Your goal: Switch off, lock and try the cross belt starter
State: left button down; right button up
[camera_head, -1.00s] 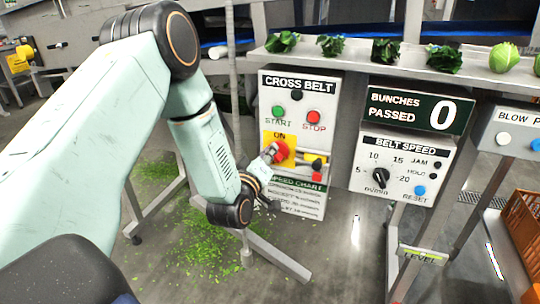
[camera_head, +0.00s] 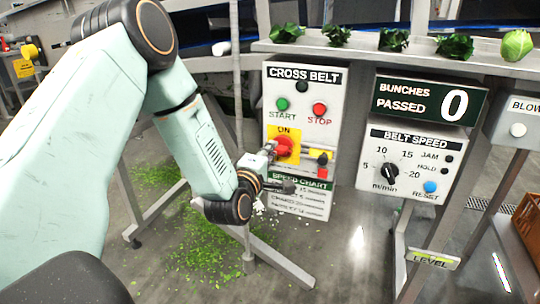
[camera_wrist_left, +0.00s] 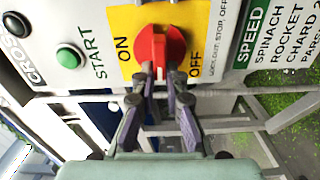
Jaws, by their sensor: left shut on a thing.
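The cross belt starter (camera_head: 334,104) is a pale panel with a green START button (camera_head: 282,104) and a red STOP button (camera_head: 320,109). Below them, a red rotary switch (camera_head: 285,146) sits on a yellow plate marked ON and OFF; it also shows in the left wrist view (camera_wrist_left: 174,42). My left gripper (camera_wrist_left: 159,72) is shut on the switch's handle, one finger on each side of it. A small yellow-and-black item (camera_head: 319,156) and a red one (camera_head: 323,173) sit right of the switch; I cannot make out their details. My right gripper is not in view.
A speed chart (camera_head: 300,196) is below the switch. At the right stand a bunch counter (camera_head: 428,100) reading 0 and a belt speed panel (camera_head: 411,166). A shelf (camera_head: 400,58) with greens runs above. Green scraps (camera_head: 205,245) litter the floor.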

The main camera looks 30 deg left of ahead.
pick_arm(q)
jog(key=shift+d+f+n, duration=0.1)
jog(key=shift+f+n, duration=0.05)
jog(key=shift+n, duration=0.15)
dwell(0.4)
jog(key=c, duration=1.4)
grip_release()
jog(key=shift+s, duration=0.1)
jog(key=v, duration=1.2)
